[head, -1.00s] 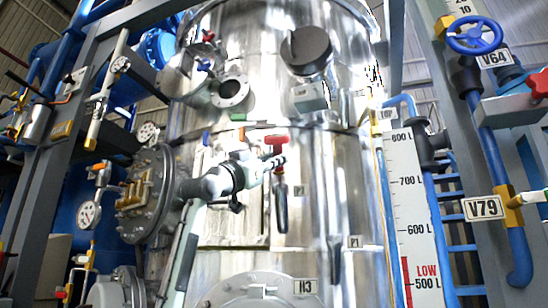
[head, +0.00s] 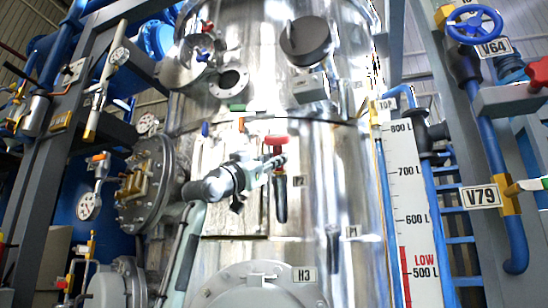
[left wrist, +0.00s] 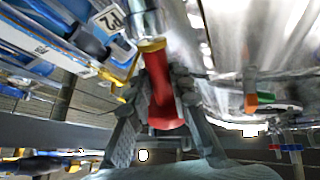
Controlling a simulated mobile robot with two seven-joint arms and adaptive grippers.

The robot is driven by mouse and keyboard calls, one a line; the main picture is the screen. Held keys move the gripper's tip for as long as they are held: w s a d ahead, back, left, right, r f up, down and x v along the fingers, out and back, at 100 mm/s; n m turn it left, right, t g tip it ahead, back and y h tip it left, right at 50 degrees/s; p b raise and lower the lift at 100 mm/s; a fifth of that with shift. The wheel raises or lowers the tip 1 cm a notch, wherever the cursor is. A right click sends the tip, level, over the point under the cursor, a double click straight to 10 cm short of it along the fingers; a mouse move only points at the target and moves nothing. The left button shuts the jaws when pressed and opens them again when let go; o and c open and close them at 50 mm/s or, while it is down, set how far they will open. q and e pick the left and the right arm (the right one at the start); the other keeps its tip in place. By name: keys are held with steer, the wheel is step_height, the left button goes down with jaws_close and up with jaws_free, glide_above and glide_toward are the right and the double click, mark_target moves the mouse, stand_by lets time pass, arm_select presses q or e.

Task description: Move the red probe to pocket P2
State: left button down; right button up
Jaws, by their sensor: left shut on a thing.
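The red probe (head: 275,140) shows its red handle at the middle of the tank front in the head view. My left gripper (head: 276,164) is shut on it. In the left wrist view the red handle (left wrist: 162,92) is between the fingers, with a yellow collar and metal part beyond it. Directly below the gripper is a dark upright pocket (head: 281,200), beside the P2 label (head: 299,182). My right gripper is out of view.
Another dark pocket (head: 333,252) is lower right, by the P1 label (head: 352,232). A round flange (head: 150,185) with gauges is left of my arm. The H3 hatch (head: 250,290) bulges below. A level scale (head: 408,190) and valve piping stand at right.

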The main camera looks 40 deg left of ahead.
arm_select(q)
steer(key=shift+w+a+f, duration=0.1)
steer(key=shift+f, duration=0.1)
steer(key=c, duration=1.3)
jaws_free()
steer(key=d+v, duration=0.1)
steer(key=v, duration=1.1)
steer(key=shift+a, duration=0.5)
steer(key=shift+r, duration=0.1)
